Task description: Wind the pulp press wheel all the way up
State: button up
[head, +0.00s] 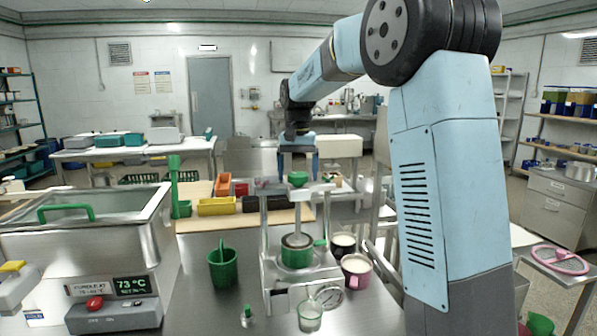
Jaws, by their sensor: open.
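The pulp press (265,225) is a steel frame standing on the counter at the middle of the head view. Its green wheel (298,178) sits at the top, above the crossbar. A screw runs down from the crossbar to a green pot (297,257) with a side handle, inside the frame. My gripper (298,170) points down right over the wheel, with its blue fingers apart on either side of it. I cannot tell whether the fingers touch the wheel.
A pink mug (356,275) and a dark mug (343,244) stand close to the right of the press. A glass (310,315) is in front, beside a round dial (331,299). A green container (223,268) stands left, near the steel bath (85,245).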

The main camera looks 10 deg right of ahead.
jog(key=c, duration=1.1)
jog(key=shift+o, duration=0.2)
jog(key=shift+n, duration=0.3)
